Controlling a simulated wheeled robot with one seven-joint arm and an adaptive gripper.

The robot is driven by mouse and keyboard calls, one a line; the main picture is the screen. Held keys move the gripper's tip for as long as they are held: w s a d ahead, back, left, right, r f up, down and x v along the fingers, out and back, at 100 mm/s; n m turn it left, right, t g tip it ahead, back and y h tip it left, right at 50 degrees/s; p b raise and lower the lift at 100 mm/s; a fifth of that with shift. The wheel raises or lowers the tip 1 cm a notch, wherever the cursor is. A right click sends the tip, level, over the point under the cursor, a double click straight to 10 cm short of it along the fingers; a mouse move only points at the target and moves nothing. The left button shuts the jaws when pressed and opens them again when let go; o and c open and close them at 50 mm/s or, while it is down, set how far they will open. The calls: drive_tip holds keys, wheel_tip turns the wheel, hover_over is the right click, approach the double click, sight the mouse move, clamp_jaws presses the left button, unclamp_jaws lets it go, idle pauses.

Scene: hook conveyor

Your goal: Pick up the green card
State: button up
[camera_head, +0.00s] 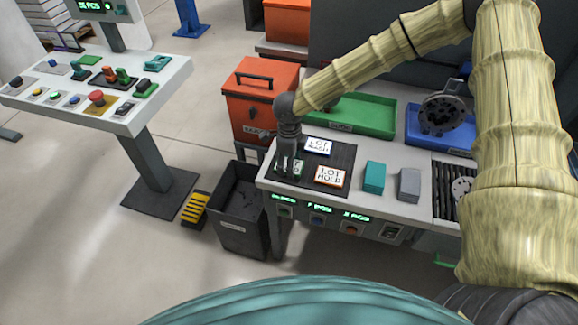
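The green card (298,167) lies on a dark mat (341,160) at the left end of the workbench. It is a small green-edged card with white on it, mostly hidden by my gripper. My gripper (287,174) points down right over the card, its fingers overlapping it in the picture. I cannot tell whether the fingers touch the card or how far apart they are.
A blue-edged card (318,146) and an orange-edged card (331,177) lie close by on the mat. Teal (375,177) and grey (410,184) blocks stand to the right. Green (366,116) and blue (427,137) trays are behind. A dark bin (244,238) stands left of the bench.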

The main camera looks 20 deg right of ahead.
drive_tip(key=shift+r+b, duration=0.4)
drive_tip(key=shift+r, duration=0.3)
wheel_tip(320, 180, up, 2)
drive_tip(key=shift+b, duration=0.4)
drive_tip(key=s+r+b, duration=0.2)
drive_tip(key=s+b, duration=0.1)
drive_tip(key=s, duration=1.3)
drive_tip(key=shift+a+r+p, duration=0.15)
drive_tip(key=shift+r+p, duration=1.6)
drive_tip(key=shift+p, duration=0.45)
